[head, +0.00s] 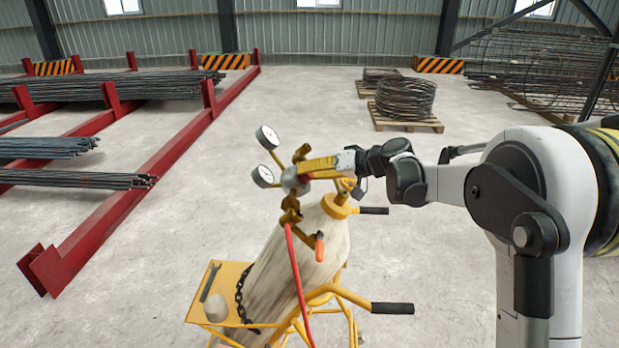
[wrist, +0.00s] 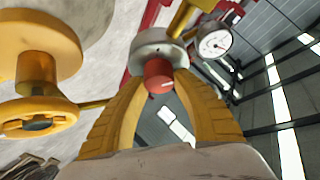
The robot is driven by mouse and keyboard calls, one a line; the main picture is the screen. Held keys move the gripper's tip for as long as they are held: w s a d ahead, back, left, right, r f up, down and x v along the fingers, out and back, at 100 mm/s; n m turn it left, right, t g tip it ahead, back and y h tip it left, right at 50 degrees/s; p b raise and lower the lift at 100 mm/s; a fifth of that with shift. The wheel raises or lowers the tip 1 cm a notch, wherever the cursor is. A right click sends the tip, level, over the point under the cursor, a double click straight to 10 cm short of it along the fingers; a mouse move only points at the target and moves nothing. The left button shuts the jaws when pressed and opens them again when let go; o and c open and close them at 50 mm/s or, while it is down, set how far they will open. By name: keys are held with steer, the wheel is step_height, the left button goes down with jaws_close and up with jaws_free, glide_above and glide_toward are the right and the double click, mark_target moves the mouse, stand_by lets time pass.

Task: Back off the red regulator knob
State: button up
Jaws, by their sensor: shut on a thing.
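The red regulator knob (wrist: 158,75) sticks out of the round grey regulator body (wrist: 158,48) in the wrist view. My gripper (wrist: 165,68) has its yellow fingers on either side of the knob and is shut on it. In the head view my gripper (head: 306,170) reaches in from the right to the regulator (head: 290,181), and its fingers mostly hide the knob. Two white dial gauges, an upper one (head: 267,137) and a lower one (head: 263,177), stand on the regulator's left. The regulator sits by the top of a pale, worn gas cylinder (head: 283,262).
A yellow handwheel (wrist: 38,118) is close left of my fingers in the wrist view. A red hose (head: 296,265) hangs before the cylinder. The yellow cart (head: 202,303) carries a wrench (head: 210,281). Red racks with rebar (head: 160,180) stand left; wire coils (head: 405,98) lie behind.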

steer(key=n+y, duration=0.1)
steer(key=n, duration=0.1)
steer(key=n+g+b, duration=0.1)
steer(key=n, duration=0.1)
steer(key=shift+f+y, duration=0.15)
steer(key=shift+y, duration=0.25)
steer(key=n+g, duration=0.1)
steer(key=n, duration=0.1)
steer(key=n+y+b, duration=0.1)
steer(key=n, duration=0.1)
steer(key=shift+s+n+g, duration=0.1)
steer(key=shift+n+g, duration=0.2)
steer(key=shift+g, duration=0.1)
steer(key=n+g+y, duration=0.1)
steer(key=n+g, duration=0.1)
steer(key=n, duration=0.2)
steer(key=shift+n, duration=0.3)
steer(key=shift+s+n+g, duration=0.1)
steer(key=shift+n+g, duration=1.1)
steer(key=shift+n, duration=1.1)
steer(key=o, duration=1.2)
steer(key=shift+a, duration=0.15)
